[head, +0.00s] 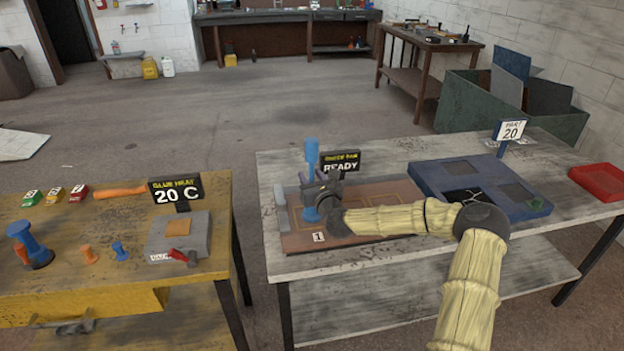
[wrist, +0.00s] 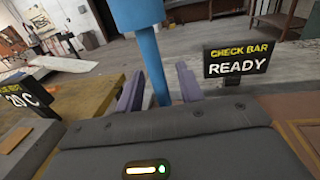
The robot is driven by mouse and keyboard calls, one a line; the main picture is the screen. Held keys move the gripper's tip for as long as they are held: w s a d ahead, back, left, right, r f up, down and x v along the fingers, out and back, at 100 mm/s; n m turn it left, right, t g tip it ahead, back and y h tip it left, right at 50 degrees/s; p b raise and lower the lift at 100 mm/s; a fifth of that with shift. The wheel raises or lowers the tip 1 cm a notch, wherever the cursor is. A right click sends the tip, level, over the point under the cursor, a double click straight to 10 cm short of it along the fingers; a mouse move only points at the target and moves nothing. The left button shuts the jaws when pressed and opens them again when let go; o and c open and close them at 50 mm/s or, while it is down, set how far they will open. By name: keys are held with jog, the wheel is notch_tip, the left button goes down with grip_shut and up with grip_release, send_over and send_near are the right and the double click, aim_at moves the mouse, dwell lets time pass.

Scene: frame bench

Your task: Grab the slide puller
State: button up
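The slide puller appears to be the blue upright tool (head: 312,153) on the brown board (head: 377,192). It has a wide head, a thin shaft and a round blue foot. In the wrist view its shaft (wrist: 158,75) stands between my two purple fingers, with its wide head above them. My gripper (head: 318,187) is at the shaft, between head and foot. The fingers (wrist: 158,88) are open, with a gap showing on each side of the shaft. My gripper body hides the lower shaft and foot in the wrist view.
A "CHECK BAR READY" sign (head: 341,162) stands just behind the tool. A blue tray (head: 436,181) and a red bin (head: 600,181) are to the right. A yellow bench (head: 110,220) with small tools and a "20 C" sign (head: 176,190) is at left, across a gap.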

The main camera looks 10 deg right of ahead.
aim_at(314, 150)
dwell(0.4)
grip_shut()
jog(key=shift+r, duration=0.1)
jog(key=shift+r, duration=0.1)
notch_tip(314, 150, up, 10)
jog(key=shift+f, duration=0.1)
dwell(0.4)
dwell(0.5)
